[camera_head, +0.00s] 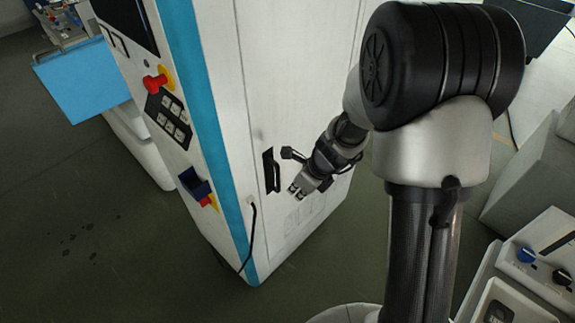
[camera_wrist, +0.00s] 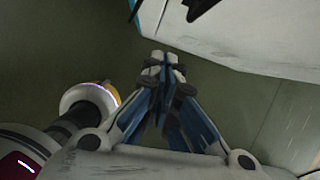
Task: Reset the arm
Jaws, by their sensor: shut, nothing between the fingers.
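My gripper (camera_head: 296,190) is at the end of my arm, in front of the white side of a tall machine cabinet (camera_head: 300,75). It is just right of the black door handle (camera_head: 271,170); I cannot tell the gap between them. In the wrist view, my gripper (camera_wrist: 162,62) has its fingers together with nothing between them. The floor (camera_wrist: 120,45) shows beyond the fingers, and the cabinet's lower part (camera_wrist: 240,25) is at the upper right.
The cabinet's front panel carries a red knob (camera_head: 155,82) and a keypad (camera_head: 168,118). A cable (camera_head: 252,225) hangs down its edge. A blue board (camera_head: 82,78) is at the upper left. A control box (camera_head: 545,250) stands at the lower right.

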